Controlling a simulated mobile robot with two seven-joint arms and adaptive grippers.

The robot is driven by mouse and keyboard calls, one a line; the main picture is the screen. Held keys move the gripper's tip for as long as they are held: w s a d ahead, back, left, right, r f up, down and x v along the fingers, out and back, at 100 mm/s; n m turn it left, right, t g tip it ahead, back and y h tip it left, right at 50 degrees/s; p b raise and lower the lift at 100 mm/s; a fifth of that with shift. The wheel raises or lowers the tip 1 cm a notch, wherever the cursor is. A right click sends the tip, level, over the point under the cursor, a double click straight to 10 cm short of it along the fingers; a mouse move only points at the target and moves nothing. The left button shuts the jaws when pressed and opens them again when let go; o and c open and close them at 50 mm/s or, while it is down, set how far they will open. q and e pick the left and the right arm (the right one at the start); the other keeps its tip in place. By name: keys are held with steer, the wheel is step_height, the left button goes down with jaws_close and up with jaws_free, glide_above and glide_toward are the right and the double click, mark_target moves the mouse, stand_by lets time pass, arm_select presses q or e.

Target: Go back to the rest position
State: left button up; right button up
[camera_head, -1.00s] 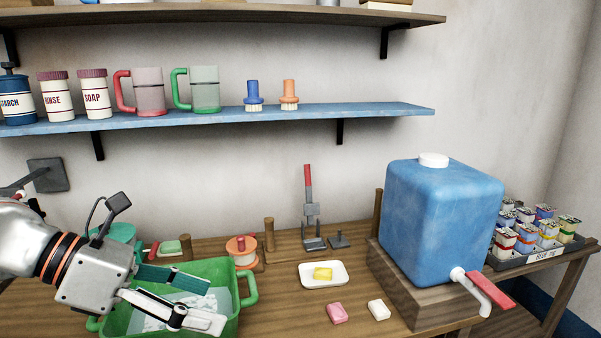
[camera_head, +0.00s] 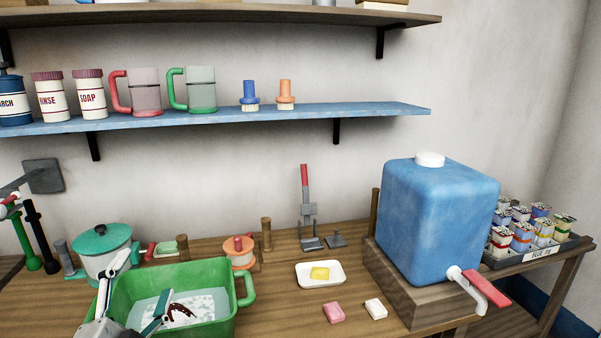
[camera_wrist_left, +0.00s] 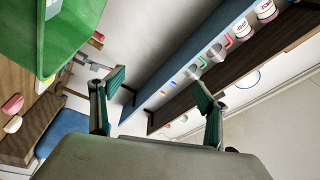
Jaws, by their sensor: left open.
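My left gripper (camera_head: 145,278) is low at the left of the head view, in front of and partly over the green basin (camera_head: 246,290). Its fingers are spread apart with nothing between them. In the left wrist view the gripper (camera_wrist_left: 160,85) also shows open and empty, its two green-padded fingers wide apart. The green basin (camera_wrist_left: 55,30) is at the upper left there. The basin holds water with white suds and a dark red shape partly covered by a finger. My right gripper is not in view.
A teal-lidded pot (camera_head: 100,240) stands behind the basin. A blue tank (camera_head: 435,220) on a wooden block, a soap dish (camera_head: 305,280) and pink (camera_head: 333,312) and white (camera_head: 375,308) bars are to the right. A blue shelf (camera_head: 300,112) runs along the wall above.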

arm_select(q)
steer(key=s+a+f+n+g+y, duration=0.1)
steer(key=s+a+f+n+g, duration=0.2)
steer(key=s+f, duration=0.45)
steer(key=s+a+f+g+y, duration=0.15)
steer(key=s+f+g, duration=0.35)
steer(key=f, duration=0.6)
steer(key=s+a+f+n+g+y, duration=0.1)
steer(key=s+a+f+n+g, duration=0.15)
steer(key=s+f+g, duration=0.5)
steer(key=w+d+f+n+t+h+b, duration=0.2)
steer(key=d+f+t+h, duration=0.4)
steer(key=d+f, duration=0.9)
step_height(320, 180, down, 4)
steer(key=shift+d+f+h+b, duration=0.25)
steer(key=shift+d+h+b, duration=0.05)
steer(key=shift+h+b, duration=0.25)
